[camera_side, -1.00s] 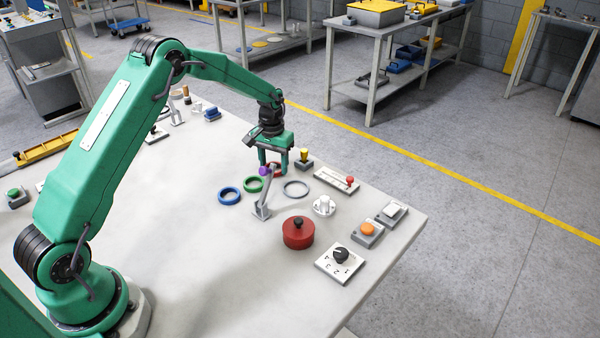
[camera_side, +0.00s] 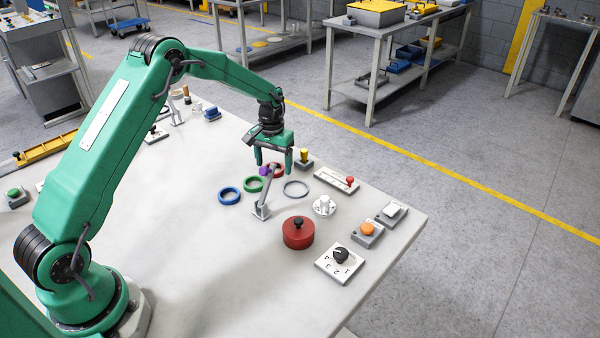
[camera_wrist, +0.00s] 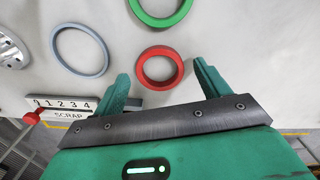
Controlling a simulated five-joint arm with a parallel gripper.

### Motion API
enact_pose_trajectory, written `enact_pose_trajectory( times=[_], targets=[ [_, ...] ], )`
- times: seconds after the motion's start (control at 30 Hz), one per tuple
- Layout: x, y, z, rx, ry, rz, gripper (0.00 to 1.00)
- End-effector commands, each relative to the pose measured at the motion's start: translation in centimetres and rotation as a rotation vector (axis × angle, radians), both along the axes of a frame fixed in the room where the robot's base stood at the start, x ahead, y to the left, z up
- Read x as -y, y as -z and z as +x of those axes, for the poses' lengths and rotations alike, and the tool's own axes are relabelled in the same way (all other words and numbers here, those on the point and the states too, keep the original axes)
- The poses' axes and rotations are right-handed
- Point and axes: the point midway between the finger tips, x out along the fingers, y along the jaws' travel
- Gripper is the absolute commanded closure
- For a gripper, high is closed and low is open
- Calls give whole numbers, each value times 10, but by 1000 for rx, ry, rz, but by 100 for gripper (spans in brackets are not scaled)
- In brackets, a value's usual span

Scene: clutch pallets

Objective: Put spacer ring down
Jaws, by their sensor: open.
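Several rings lie flat on the pale table; I cannot tell which one the task calls the spacer ring. A small red ring (camera_wrist: 140,68) lies on the table between my fingers in the wrist view. In the side view the red ring (camera_side: 279,170) is partly hidden by my gripper and a lever. My gripper (camera_side: 273,168) is open and empty just above it, and its fingers (camera_wrist: 161,70) are spread wider than the ring. A green ring (camera_side: 253,191), a blue ring (camera_side: 229,204) and a thin grey ring (camera_side: 297,197) lie nearby, apart from each other.
A lever with a purple knob (camera_side: 264,171) stands close in front of my gripper. A yellow-knobbed box (camera_side: 304,163), a slider panel (camera_side: 337,180), a white flanged hub (camera_side: 324,206) and a red lidded pot (camera_side: 298,234) stand around. The table's left middle is clear.

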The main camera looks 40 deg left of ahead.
Motion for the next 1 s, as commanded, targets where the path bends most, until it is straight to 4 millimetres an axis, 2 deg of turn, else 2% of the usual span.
enact_pose_trajectory(
  times=[0.17, 0.7, 1.0],
  targets=[
    [0, -18, 1, 3, 0, 1, 25],
    [0, -100, 1, 3, 0, 1, 25],
    [0, -117, 0, 1, 0, 0, 25]
  ],
)
